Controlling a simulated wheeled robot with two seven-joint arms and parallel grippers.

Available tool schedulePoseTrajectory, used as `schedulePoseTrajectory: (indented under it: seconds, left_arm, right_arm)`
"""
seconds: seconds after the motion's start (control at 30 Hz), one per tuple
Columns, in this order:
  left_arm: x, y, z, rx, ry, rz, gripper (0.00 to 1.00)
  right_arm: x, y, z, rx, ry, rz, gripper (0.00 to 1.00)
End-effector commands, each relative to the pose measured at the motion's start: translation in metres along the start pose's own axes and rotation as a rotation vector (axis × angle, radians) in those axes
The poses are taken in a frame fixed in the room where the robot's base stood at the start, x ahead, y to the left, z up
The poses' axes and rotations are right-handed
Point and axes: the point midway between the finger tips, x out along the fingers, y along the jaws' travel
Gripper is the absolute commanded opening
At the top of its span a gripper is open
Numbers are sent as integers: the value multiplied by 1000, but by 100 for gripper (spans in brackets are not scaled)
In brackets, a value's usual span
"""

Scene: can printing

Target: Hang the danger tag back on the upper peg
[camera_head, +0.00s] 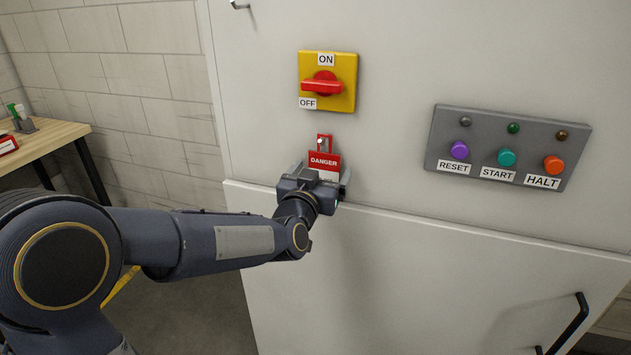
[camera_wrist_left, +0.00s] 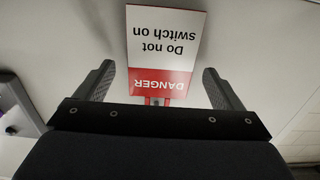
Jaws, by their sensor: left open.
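The red and white danger tag (camera_head: 323,161) hangs against the cabinet door from a small peg (camera_head: 320,142) below the yellow switch. In the left wrist view the tag (camera_wrist_left: 166,45) appears upside down and reads "Danger, Do not switch on". My left gripper (camera_head: 320,178) is open at the tag's lower part and partly covers it in the head view. In the wrist view its fingers (camera_wrist_left: 158,88) stand apart on either side of the tag, with gaps between. Another metal peg (camera_head: 240,5) shows higher up at the top left of the door. My right gripper is not in view.
The yellow switch box (camera_head: 345,92) with its red handle sits just above the tag. A grey button panel (camera_head: 508,150) is to the right. A wooden table (camera_head: 50,138) stands at the far left. The door around the tag is otherwise flat and clear.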

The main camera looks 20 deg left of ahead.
Motion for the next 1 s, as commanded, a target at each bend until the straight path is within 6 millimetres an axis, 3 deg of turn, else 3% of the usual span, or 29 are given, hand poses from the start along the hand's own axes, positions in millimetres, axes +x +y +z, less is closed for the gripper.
schedulePoseTrajectory:
  seconds: [0.37, 0.73, 1.0]
  left_arm:
    - [8, 0, 0, -1, 0, 0, 89]
    - [8, 0, 0, -1, 0, 0, 43]
    - [8, 0, -3, -1, 0, 0, 41]
  right_arm:
    - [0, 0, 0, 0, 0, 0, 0]
    - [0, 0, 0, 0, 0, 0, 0]
    - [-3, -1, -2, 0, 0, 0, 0]
